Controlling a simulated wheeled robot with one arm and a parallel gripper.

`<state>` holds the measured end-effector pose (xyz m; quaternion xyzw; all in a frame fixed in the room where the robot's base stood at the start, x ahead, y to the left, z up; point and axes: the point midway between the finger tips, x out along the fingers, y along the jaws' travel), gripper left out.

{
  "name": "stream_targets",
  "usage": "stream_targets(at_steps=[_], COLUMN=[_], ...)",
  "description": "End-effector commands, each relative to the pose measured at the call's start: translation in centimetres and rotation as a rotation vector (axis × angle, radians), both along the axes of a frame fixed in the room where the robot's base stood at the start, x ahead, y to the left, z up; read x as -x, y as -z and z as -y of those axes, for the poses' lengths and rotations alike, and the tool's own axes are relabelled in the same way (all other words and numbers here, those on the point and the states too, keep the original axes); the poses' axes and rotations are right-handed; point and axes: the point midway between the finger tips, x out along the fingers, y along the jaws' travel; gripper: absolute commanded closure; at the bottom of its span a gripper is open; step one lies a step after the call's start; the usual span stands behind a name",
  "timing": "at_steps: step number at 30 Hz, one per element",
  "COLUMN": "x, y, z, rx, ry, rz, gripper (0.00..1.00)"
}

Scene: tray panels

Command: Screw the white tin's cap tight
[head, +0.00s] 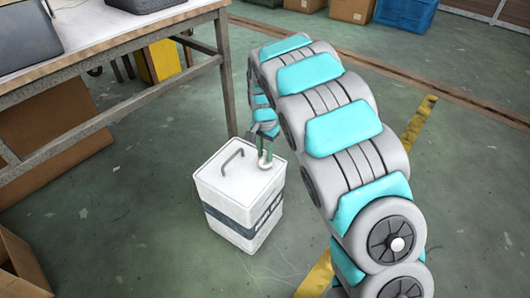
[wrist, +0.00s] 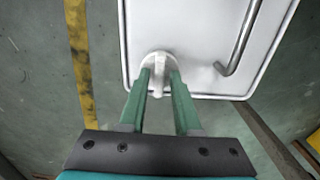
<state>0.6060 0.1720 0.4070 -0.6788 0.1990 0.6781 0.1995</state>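The white tin (head: 238,190) is a boxy white container with a dark band, standing upright on the floor. Its top carries a grey bar handle (head: 232,160) and, near the right corner, a small white cap (head: 266,165). My gripper (head: 265,153) points down at the cap from above. In the wrist view the two green fingers (wrist: 160,84) stand on either side of the cap's raised ridge (wrist: 158,80), with a gap showing between ridge and right finger. The fingers partly hide the cap's round edge (wrist: 155,57). The handle also shows there to the right (wrist: 243,40).
A workbench (head: 120,52) stands at the left, its leg (head: 226,75) close behind the tin. Cardboard boxes (head: 50,130) lie beneath it. A blue crate (head: 405,13) is at the back. The floor in front of the tin is clear, with a yellow line (head: 418,122) to the right.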

Motion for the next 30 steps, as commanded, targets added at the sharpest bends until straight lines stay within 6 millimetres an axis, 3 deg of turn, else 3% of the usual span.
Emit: stream_targets(at_steps=[3,14,30], x=[0.0,0.0,0.0], y=[0.0,-0.3,-7.4], z=[0.0,0.0,0.0], rx=[0.000,0.001,0.000], ry=[0.000,-0.001,0.000], rz=[0.000,-0.001,0.000], gripper=[0.54,0.54,0.54])
